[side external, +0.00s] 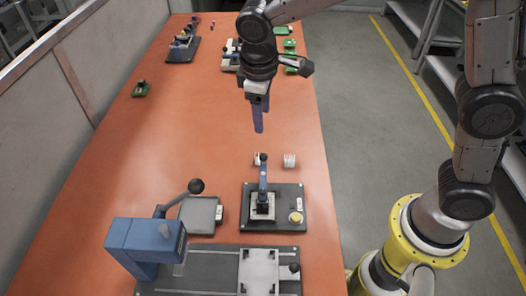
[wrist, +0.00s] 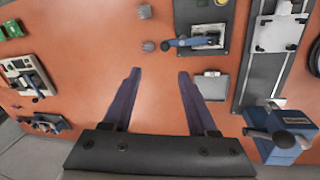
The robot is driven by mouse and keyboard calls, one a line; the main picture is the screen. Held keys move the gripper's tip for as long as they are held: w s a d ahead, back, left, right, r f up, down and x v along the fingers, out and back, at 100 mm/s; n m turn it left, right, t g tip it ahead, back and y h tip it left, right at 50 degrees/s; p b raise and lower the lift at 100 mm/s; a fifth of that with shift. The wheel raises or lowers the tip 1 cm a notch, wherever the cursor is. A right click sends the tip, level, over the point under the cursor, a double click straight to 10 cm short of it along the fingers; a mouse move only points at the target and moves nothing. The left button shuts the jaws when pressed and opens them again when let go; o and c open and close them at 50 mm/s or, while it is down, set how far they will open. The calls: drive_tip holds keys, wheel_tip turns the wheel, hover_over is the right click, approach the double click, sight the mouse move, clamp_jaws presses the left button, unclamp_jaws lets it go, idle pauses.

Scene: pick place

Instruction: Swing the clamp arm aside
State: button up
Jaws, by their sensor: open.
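The clamp (side external: 263,180) has a blue arm with a dark knob. It stands on a dark base plate (side external: 284,196) near the right edge of the orange table, its arm reaching over a pale square block (side external: 255,212). In the wrist view the clamp arm (wrist: 186,42) lies across the pale block (wrist: 207,40), beyond my fingertips. My gripper (side external: 258,128) is open and empty, pointing down above the table on the far side of the clamp. In the wrist view its two dark fingers (wrist: 158,74) are wide apart with bare table between them. Neither finger touches the clamp.
A blue lever press (side external: 145,240) and a grey rail fixture (side external: 215,270) stand at the near end. A grey tray (side external: 199,215) lies left of the clamp plate. Small pale cylinders (side external: 289,160) stand behind it. More fixtures (side external: 182,47) are far back; the mid-table is clear.

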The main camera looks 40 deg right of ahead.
sight(263, 155)
drive_tip(key=f, duration=0.4)
drive_tip(key=d+f, duration=0.1)
drive_tip(key=f, duration=0.4)
drive_tip(key=w+f, duration=0.1)
drive_tip(key=f, duration=0.4)
drive_tip(key=shift+d+f, duration=0.2)
drive_tip(key=shift+f, duration=0.05)
clamp_jaws()
idle(1.0)
